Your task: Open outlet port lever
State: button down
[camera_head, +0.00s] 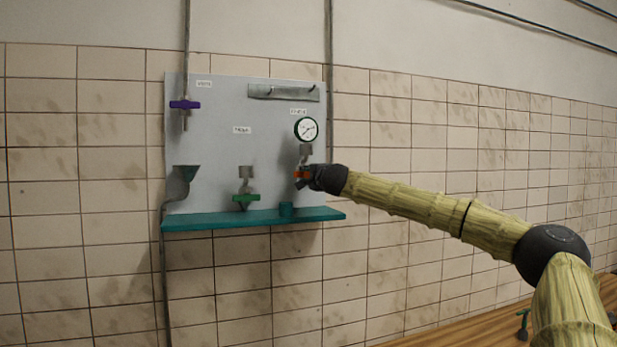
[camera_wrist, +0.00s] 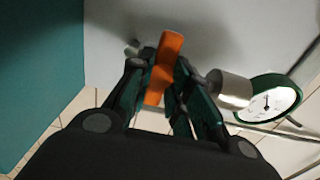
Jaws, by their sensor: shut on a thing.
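An orange lever (camera_head: 301,174) sits on the right part of the grey wall panel, below a round gauge. My gripper (camera_head: 305,175) reaches it from the right. In the wrist view the orange lever (camera_wrist: 164,68) lies between the two dark green fingers of my gripper (camera_wrist: 158,82), which are shut on it. A metal pipe fitting (camera_wrist: 230,90) and the green-rimmed gauge (camera_wrist: 270,98) are to its right. The gauge (camera_head: 306,129) has a small label above it, too small to read surely. My gripper hides part of the lever's valve.
A purple lever (camera_head: 185,104) is at upper left, above a funnel (camera_head: 186,172). A green lever (camera_head: 245,197) is at lower middle. A hook rack (camera_head: 284,92) is at the top.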

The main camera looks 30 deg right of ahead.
jog(key=shift+f+b, duration=0.15)
jog(key=shift+b, duration=0.15)
jog(key=m+b, duration=0.3)
jog(key=shift+f, duration=0.15)
jog(key=m+b, duration=0.5)
jog(key=m, duration=0.1)
jog(key=shift+b, duration=0.35)
jog(key=m+b, duration=0.3)
jog(key=m, duration=0.1)
jog(key=shift+m+b, duration=0.4)
jog(key=m+b, duration=0.2)
jog(key=m, duration=0.1)
jog(key=shift+r, duration=0.2)
jog(key=shift+r+m+b, duration=0.1)
jog(key=shift+m+b, duration=0.4)
jog(key=shift+m, duration=0.1)
jog(key=shift+r, duration=0.1)
jog(key=c, duration=1.3)
grip_release()
